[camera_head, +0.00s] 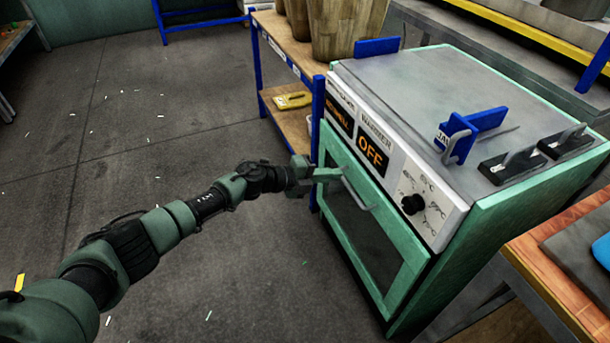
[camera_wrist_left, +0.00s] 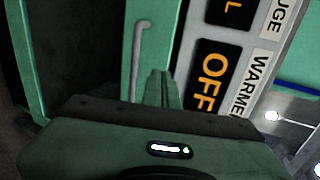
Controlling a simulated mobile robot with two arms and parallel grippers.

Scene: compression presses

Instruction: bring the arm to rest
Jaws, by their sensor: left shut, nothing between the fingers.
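My left arm reaches in from the left in the head view. Its gripper (camera_head: 326,174) is shut and empty, in front of the green warmer (camera_head: 480,240), close to the upper part of its door (camera_head: 405,270). The grey door handle (camera_head: 357,190) lies just right of the fingertips. In the left wrist view the shut fingers (camera_wrist_left: 161,90) point toward the warmer front, with the handle (camera_wrist_left: 137,55) beside them on the left. I cannot tell whether they touch it. The door looks closed or nearly so. My right gripper is not in view.
The warmer's panel (camera_head: 372,152) reads OFF and has a black knob (camera_head: 413,204). A blue bracket (camera_head: 470,130) and clamps stand on its top. A wooden shelf unit (camera_head: 290,45) with blue posts is behind left, a wooden table (camera_head: 550,270) at right. The floor at left is open.

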